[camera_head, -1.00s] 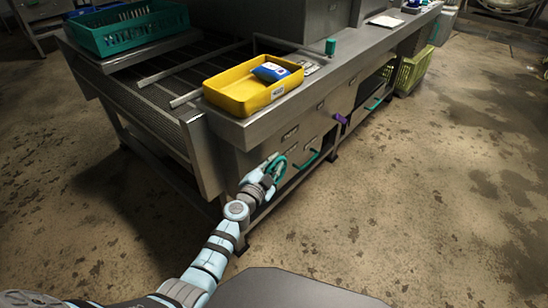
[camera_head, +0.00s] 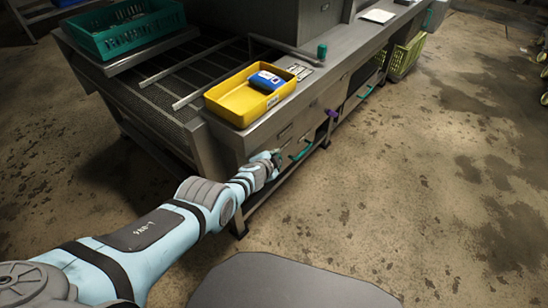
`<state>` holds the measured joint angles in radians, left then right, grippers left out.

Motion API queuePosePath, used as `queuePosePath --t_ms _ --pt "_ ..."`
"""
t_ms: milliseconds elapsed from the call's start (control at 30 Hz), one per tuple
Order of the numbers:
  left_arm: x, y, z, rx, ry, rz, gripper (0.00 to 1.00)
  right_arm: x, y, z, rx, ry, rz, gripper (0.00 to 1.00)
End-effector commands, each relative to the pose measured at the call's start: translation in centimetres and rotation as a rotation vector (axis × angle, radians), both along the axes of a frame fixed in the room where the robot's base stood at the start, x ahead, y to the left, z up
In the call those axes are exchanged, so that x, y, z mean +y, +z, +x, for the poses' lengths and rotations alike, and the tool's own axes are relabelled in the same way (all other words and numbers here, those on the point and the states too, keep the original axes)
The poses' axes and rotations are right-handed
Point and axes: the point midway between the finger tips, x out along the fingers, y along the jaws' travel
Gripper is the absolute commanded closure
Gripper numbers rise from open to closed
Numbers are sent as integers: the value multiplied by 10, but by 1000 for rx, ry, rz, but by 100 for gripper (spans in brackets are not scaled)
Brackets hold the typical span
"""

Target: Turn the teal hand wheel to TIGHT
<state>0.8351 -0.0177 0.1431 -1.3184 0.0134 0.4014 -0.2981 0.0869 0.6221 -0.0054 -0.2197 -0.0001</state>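The teal hand wheel (camera_head: 279,157) is on the front panel of the metal bench, below the yellow tray. Only a small part of it shows; my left gripper and wrist hide the rest. My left gripper (camera_head: 275,161) is at the wheel, at the end of the arm coming in from the left. Its fingers are too small and covered to tell whether they are open or shut, or whether they touch the rim. The wheel's marking cannot be read. My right gripper is out of view.
A yellow tray (camera_head: 232,107) with a blue-and-white packet (camera_head: 266,81) sits on the bench top (camera_head: 310,75). Teal handles (camera_head: 301,151) and a purple handle (camera_head: 332,113) stick out along the front. A teal crate (camera_head: 112,43) is at the back left. The floor on the right is clear.

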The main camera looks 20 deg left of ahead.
Motion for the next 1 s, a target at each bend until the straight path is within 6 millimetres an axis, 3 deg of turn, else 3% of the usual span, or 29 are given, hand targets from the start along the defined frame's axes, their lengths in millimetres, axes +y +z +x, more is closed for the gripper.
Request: queuePosePath --t_ms 400,433,500,867,933,1000 --pt "6 7 6 -7 9 9 100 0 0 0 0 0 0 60" --pt "6 8 6 -7 10 9 77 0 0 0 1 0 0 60" --pt "5 7 6 -7 8 8 67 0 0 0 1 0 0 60" --pt "1 4 3 -1 2 4 67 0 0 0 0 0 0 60" --pt "1 4 3 0 0 4 78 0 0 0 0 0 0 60" --pt "0 4 3 -3 -3 -2 79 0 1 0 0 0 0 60"
